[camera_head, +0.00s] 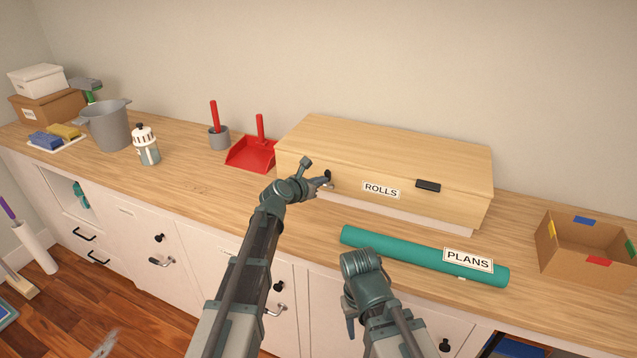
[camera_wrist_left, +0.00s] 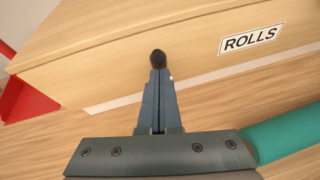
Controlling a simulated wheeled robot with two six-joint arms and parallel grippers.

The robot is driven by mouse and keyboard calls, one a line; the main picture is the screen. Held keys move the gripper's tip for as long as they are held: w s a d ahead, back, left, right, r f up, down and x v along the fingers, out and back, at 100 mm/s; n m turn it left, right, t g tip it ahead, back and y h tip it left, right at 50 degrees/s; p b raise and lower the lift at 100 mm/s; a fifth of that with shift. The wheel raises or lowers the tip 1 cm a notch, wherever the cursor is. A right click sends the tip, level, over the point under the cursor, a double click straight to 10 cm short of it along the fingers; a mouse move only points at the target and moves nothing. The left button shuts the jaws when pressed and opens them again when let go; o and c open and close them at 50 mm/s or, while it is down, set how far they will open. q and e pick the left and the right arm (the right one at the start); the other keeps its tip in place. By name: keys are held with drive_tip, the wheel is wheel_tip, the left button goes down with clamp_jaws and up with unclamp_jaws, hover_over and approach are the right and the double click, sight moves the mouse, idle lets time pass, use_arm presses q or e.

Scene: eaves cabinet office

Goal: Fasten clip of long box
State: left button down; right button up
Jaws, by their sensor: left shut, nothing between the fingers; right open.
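The long wooden box (camera_head: 330,148), labelled ROLLS, stands on the counter with its lid down. It also fills the upper part of the left wrist view (camera_wrist_left: 110,65). A black clip (camera_head: 428,185) sits on its front, right of the label. A second small dark piece (camera_head: 326,174) is at the front's left, partly hidden by my left gripper (camera_head: 325,181). That gripper is shut and empty, its tips at this dark piece (camera_wrist_left: 158,57); I cannot tell whether they touch. My right gripper (camera_head: 350,322) is open and empty, low before the counter, its fingers partly hidden.
A teal tube (camera_head: 410,253) labelled PLANS lies in front of the box. An open cardboard box (camera_head: 560,255) stands at right. A red dustpan (camera_head: 250,154) is close to the box's left end. A grey bucket (camera_head: 107,128) and a white jar (camera_head: 147,150) stand further left.

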use_arm(q)
drive_tip(key=shift+w+r, duration=0.4)
drive_tip(key=shift+d, duration=0.1)
drive_tip(key=f+p+v, duration=0.1)
drive_tip(key=p+v, duration=0.3)
drive_tip(key=v, duration=0.9)
drive_tip(key=shift+s+a+r, duration=0.15)
drive_tip(key=shift+s+a, duration=0.25)
